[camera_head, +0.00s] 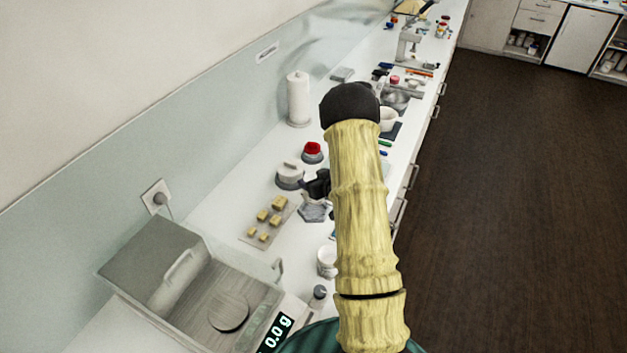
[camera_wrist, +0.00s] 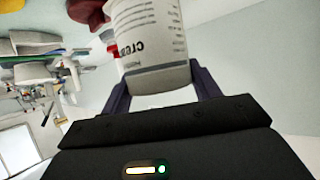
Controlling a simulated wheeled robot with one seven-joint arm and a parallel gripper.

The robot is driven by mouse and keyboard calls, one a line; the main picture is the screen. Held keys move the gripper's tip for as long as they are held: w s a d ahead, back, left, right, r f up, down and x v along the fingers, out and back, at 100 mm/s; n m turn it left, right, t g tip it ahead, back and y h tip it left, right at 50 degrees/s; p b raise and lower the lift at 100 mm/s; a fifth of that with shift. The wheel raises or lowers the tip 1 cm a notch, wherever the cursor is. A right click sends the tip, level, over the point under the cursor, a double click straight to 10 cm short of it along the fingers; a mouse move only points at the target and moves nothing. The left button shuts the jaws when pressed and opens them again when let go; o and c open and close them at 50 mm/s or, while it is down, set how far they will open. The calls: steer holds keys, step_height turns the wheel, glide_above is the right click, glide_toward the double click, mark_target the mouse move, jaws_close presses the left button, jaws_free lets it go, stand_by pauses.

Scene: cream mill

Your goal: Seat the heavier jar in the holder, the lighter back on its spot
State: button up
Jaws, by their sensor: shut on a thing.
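My gripper (camera_wrist: 160,88) is shut on a white jar (camera_wrist: 150,45) with dark printed label text, seen close in the wrist view. In the head view my gripper (camera_head: 318,186) is a dark shape left of my arm, at a grey hexagonal piece (camera_head: 314,211); the held jar is mostly hidden there, and I cannot tell whether it touches that piece. A scale (camera_head: 265,298) at the bottom left has a round plate (camera_head: 229,312) with nothing on it and reads 0.0 g. Another white jar-like container (camera_head: 327,262) stands between scale and arm. I cannot tell which jar is heavier.
A red-topped item (camera_head: 312,151) and a white item on a grey base (camera_head: 290,174) stand behind the gripper. A tray with several yellow blocks (camera_head: 263,214) lies to the left. A paper roll (camera_head: 298,98) stands near the wall. The far counter is cluttered.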

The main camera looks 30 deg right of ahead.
steer(key=shift+f+b, duration=1.45)
steer(key=shift+f, duration=0.9)
steer(key=shift+f+b, duration=0.35)
steer(key=shift+f+b, duration=0.3)
steer(key=shift+b, duration=0.35)
steer(key=shift+s+a+f+b, duration=0.1)
steer(key=shift+s+f+b, duration=0.3)
steer(key=shift+f+b, duration=0.45)
stand_by(1.5)
steer(key=o, duration=1.3)
steer(key=shift+c, duration=0.2)
steer(key=shift+o, duration=1.1)
steer(key=shift+w, duration=0.25)
steer(key=shift+r, duration=0.15)
